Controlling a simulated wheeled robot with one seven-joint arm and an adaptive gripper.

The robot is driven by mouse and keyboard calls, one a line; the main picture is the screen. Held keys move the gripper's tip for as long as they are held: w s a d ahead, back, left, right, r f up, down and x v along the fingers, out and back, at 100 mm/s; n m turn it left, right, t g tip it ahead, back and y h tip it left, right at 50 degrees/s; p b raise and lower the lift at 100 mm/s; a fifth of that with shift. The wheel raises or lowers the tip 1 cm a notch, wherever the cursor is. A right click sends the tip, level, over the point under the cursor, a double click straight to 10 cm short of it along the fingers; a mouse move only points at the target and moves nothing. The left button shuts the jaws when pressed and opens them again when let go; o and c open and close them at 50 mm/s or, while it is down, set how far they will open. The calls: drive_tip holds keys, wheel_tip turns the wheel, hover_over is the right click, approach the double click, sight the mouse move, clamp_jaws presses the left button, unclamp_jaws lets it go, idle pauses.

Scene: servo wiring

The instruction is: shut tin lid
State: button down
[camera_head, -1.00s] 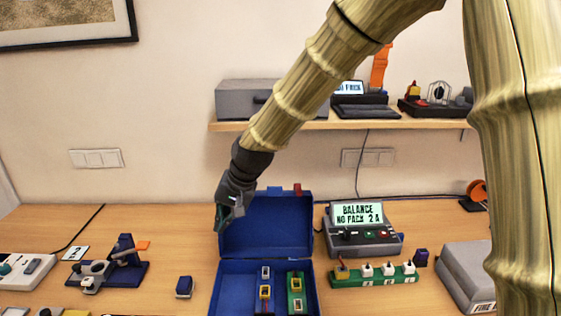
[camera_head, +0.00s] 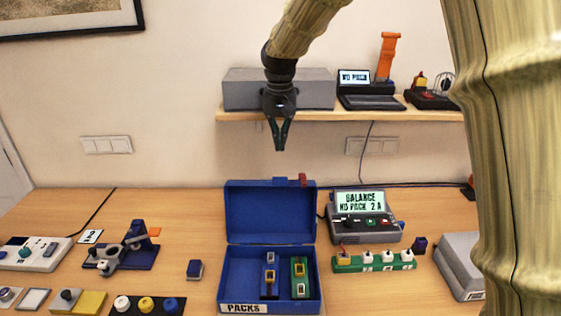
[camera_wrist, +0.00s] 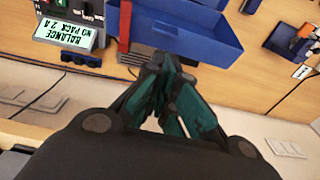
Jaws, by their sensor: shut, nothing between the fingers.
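The blue tin stands open on the table, and its front wall (camera_head: 241,309) carries a label reading PACKS. Its lid (camera_head: 269,213) stands upright at the back, with a small red piece (camera_head: 303,180) on its top edge. My gripper (camera_head: 280,149) points down above and behind the lid, in front of the wall, apart from the lid in the head view. Its fingers (camera_wrist: 172,100) are shut and empty. Inside the tin are a blue and a green holder with small packs.
A balance device (camera_head: 363,215) and a green strip with plugs (camera_head: 375,262) stand right of the tin. A small blue block (camera_head: 195,269) and a blue stand (camera_head: 126,254) are to the left. The shelf (camera_head: 340,115) with a grey box is behind my gripper.

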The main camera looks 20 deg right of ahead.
drive_tip(key=f+p, duration=0.1)
drive_tip(key=f, duration=0.2)
drive_tip(key=f+p, duration=0.1)
drive_tip(key=f, duration=0.2)
drive_tip(key=f+p, duration=0.1)
drive_tip(key=f, duration=0.2)
drive_tip(key=shift+w+d+f+p, duration=0.1)
drive_tip(key=shift+w+f+p, duration=0.2)
drive_tip(key=shift+w+f, duration=0.1)
